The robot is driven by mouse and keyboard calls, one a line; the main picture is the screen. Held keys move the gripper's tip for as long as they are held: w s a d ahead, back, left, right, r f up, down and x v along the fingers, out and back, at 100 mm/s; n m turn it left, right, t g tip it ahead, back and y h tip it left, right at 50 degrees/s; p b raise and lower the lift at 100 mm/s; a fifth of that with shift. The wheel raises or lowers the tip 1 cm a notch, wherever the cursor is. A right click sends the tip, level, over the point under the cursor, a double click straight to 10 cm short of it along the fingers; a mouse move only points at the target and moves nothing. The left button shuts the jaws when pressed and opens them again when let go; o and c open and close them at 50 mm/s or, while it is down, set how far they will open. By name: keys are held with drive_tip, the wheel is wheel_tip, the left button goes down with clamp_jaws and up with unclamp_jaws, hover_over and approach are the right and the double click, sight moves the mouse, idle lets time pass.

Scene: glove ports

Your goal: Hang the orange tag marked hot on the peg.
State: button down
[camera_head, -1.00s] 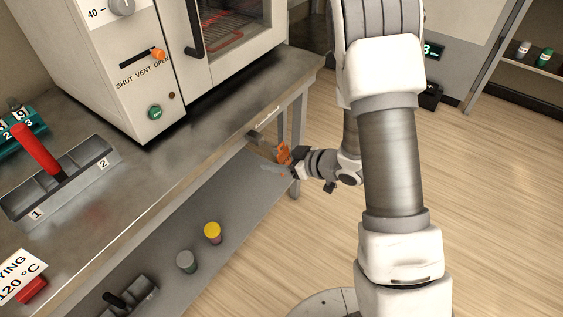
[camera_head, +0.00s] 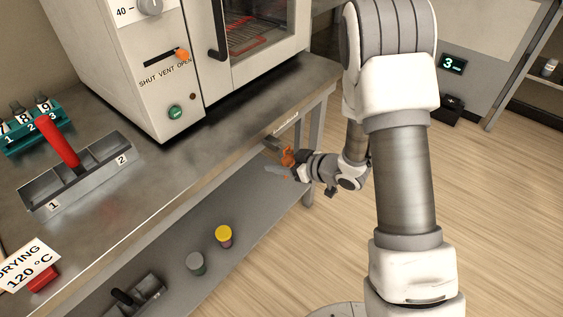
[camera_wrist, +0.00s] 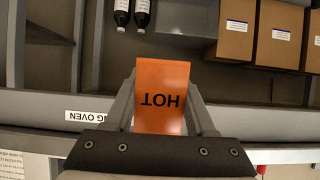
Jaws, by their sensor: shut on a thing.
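The orange tag (camera_wrist: 162,92) reads HOT, upside down in the wrist view. My gripper (camera_wrist: 160,108) is shut on it, with a finger on each side. In the head view the tag (camera_head: 287,157) is a small orange patch at my gripper (camera_head: 281,164), just off the bench's front edge and above the lower shelf. A small grey piece (camera_head: 274,143) juts from the bench edge below its label, close left of the tag; it may be the peg, but I cannot tell surely. The tag appears apart from it.
The steel bench (camera_head: 225,140) carries the oven (camera_head: 150,60), a grey two-part tray (camera_head: 95,175) with a red handle, and a teal rack (camera_head: 35,125). The lower shelf (camera_head: 235,205) holds a yellow-topped jar (camera_head: 224,236) and a grey jar (camera_head: 196,262). Boxes (camera_wrist: 278,35) show in the wrist view.

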idle(0.4)
drive_tip(key=shift+c, duration=0.8)
unclamp_jaws()
